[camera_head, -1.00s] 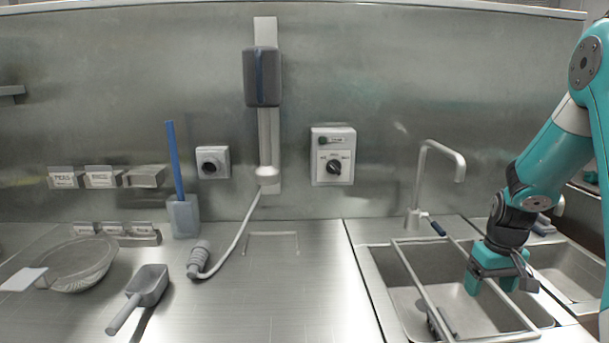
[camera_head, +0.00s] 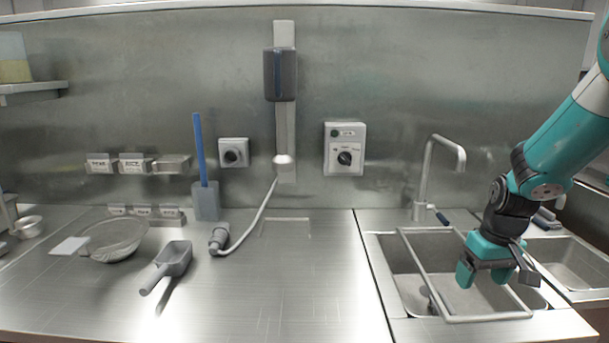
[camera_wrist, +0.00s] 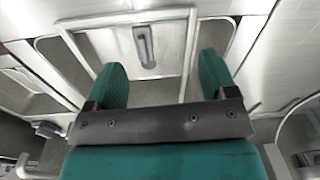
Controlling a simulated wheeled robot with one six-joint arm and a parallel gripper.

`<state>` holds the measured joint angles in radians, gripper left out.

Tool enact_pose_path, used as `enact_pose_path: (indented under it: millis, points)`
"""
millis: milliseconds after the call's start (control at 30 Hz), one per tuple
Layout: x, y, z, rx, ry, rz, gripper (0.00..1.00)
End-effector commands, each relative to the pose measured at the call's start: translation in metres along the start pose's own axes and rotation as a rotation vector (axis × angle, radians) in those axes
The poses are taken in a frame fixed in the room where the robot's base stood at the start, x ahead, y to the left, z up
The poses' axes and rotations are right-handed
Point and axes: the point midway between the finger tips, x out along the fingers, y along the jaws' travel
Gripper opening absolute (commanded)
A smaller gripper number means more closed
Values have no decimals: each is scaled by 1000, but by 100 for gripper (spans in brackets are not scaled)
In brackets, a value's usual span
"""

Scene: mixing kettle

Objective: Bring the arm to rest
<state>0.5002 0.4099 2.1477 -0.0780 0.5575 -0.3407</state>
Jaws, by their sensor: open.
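My gripper (camera_head: 487,277) hangs from my teal arm over the right-hand part of the counter, above the sink basin (camera_head: 405,290). Its two teal fingers point down and stand apart, with nothing between them. In the wrist view my gripper (camera_wrist: 165,85) also shows open and empty, with the sink and its metal rack frame (camera_wrist: 130,18) beyond the fingers. A dark grey object (camera_wrist: 145,45) lies in the sink beyond the fingers.
A tap (camera_head: 428,170) rises behind the sink close to my arm. A second basin (camera_head: 575,262) lies to the right. A grey scoop (camera_head: 172,262), a sieve-like bowl (camera_head: 113,240) and a hose nozzle (camera_head: 218,238) lie on the left counter. The counter's front middle is clear.

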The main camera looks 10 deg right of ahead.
Motion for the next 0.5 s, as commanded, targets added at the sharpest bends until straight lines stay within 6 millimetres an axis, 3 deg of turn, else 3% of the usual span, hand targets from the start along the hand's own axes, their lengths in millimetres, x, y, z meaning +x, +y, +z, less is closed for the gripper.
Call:
enact_pose_path:
  millis: [267,367,500]
  points:
    - [-36,-109,14,-190,43,-83,78]
    - [-54,-166,40,-303,57,-136,78]
    - [-77,-242,104,-492,58,-226,78]
